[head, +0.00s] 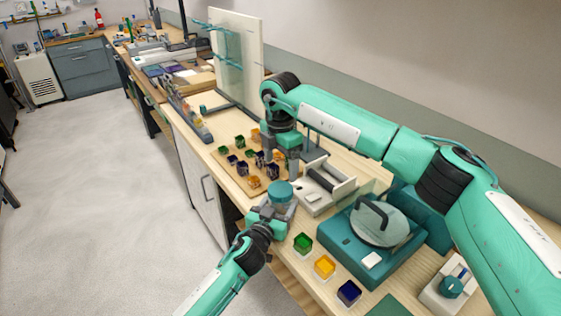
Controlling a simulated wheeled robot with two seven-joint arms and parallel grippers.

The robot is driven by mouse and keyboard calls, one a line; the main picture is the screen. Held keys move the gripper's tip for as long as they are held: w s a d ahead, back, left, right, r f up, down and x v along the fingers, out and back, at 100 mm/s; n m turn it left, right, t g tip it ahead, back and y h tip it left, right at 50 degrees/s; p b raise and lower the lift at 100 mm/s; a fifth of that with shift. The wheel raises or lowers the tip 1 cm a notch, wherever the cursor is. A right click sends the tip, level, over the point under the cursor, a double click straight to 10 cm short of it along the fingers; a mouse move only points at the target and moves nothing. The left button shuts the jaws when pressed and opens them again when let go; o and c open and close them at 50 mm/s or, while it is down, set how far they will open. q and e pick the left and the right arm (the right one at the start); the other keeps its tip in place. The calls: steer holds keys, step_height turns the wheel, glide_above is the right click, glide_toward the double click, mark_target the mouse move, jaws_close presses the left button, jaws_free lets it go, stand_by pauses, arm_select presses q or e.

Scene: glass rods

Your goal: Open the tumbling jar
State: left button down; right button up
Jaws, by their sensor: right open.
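The tumbling jar (280,188) shows as a short teal cylinder, upright near the front edge of the bench. My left gripper (272,209) is around its lower part and appears shut on it, hiding that part. My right gripper (282,155) points down, open and empty, just above and behind the jar's teal top. I see a gap between its fingers and the top. The top appears to be still on the jar.
A white roller stand (325,185) is right of the jar. A teal machine with a round clear lid (380,222) stands nearer. A wooden board (222,160) holds several small cups behind.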

mark_target(280, 188)
steer(key=shift+f, duration=4)
steer(key=c, duration=1)
steer(key=shift+c, duration=0.2)
